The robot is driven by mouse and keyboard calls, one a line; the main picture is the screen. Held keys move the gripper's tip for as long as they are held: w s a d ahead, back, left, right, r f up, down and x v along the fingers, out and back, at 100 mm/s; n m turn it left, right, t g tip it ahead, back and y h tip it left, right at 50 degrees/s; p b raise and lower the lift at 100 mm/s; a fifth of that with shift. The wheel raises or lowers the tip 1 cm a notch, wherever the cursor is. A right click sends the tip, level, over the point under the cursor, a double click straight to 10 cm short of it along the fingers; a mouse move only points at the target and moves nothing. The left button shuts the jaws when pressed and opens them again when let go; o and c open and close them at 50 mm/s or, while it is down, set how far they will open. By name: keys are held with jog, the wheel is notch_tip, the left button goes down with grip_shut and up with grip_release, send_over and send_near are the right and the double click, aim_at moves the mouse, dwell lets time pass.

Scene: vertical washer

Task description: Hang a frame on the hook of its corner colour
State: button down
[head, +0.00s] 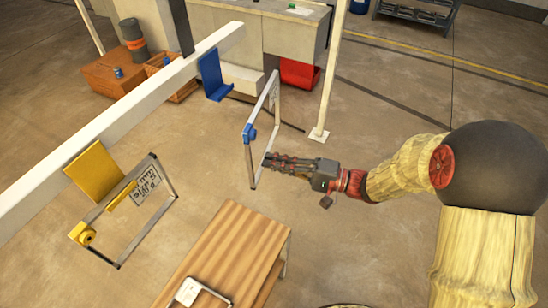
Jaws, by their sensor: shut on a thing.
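My gripper (268,160) is shut on a thin metal frame with a blue corner (252,155). It grips the frame's near lower side, and the frame is upright in the air. The blue hook (214,78) is on the white beam, to the left of the held frame and apart from it. A second frame, with a yellow corner (86,237), appears to hang from the yellow hook (93,173) at the left. Its printed label (146,186) shows beside the hook's lip.
The white beam (120,118) runs from lower left to upper centre. A wooden table (232,246) stands below, with a light panel in a dark border (188,291) on it. A white post (331,75) and red bin (299,74) stand behind the held frame. Floor between beam and table is clear.

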jog(key=w+a+b, duration=0.1)
jog(key=w+a, duration=0.4)
jog(key=a, duration=0.7)
jog(key=shift+f+t, duration=0.15)
jog(key=shift+t, duration=0.15)
dwell(0.7)
jog(key=shift+w, duration=0.15)
jog(key=shift+f+b, duration=0.1)
jog(key=shift+b, duration=0.6)
dwell(0.5)
jog(key=shift+f+b, duration=0.85)
jog(key=shift+b, duration=0.2)
dwell(0.4)
jog(key=c, duration=1.9)
grip_release()
jog(key=shift+d, duration=0.1)
